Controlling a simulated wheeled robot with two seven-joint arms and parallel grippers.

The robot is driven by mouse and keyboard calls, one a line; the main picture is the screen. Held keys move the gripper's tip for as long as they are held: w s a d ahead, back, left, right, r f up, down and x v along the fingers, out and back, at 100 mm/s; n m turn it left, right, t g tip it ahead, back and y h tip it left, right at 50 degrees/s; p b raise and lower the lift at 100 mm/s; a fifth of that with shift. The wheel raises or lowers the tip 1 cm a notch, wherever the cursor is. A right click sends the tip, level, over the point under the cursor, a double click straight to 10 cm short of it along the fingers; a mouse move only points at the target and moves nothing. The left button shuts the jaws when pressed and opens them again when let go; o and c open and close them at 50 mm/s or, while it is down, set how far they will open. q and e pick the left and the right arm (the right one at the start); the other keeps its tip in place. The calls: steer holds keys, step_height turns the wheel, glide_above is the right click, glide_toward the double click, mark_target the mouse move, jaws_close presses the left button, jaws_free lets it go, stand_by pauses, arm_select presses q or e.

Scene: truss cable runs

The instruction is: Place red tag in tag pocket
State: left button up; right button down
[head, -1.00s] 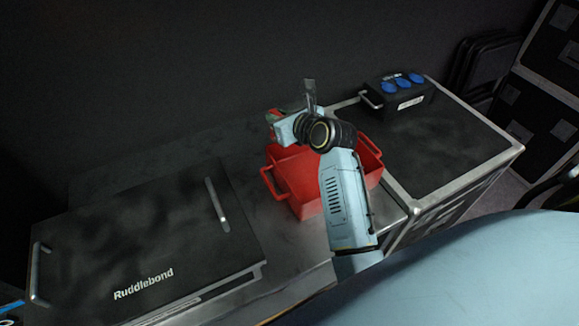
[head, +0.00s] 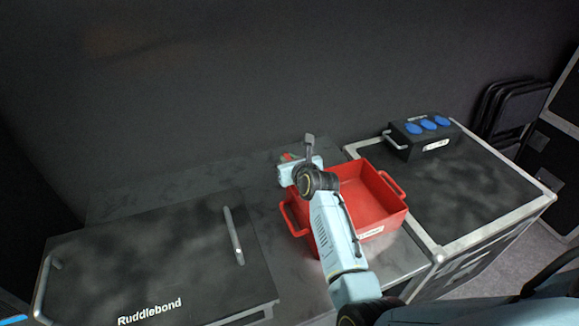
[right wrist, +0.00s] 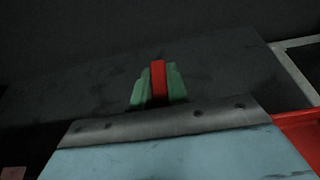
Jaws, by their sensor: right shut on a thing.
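The red tag (right wrist: 158,82) is upright between the green fingers of my right gripper (right wrist: 158,90), which is shut on it in the right wrist view. In the head view, my right gripper (head: 288,159) is above the far left rim of the red bin, with a bit of red showing at its tip. My wrist hides most of the tag there. I cannot make out a tag pocket in either view. My left gripper is not in view.
The red bin (head: 381,215) stands on the grey bench (head: 180,180), partly behind my right arm. A black case marked Ruddlebond (head: 150,265) lies at left. A black box with blue sockets (head: 425,138) sits on the flight case (head: 470,180) at right. The back of the bench is clear.

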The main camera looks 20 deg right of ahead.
steer(key=shift+f, duration=0.65)
steer(key=shift+f, duration=0.1)
steer(key=c, duration=1.4)
jaws_free()
steer(key=shift+o, duration=0.2)
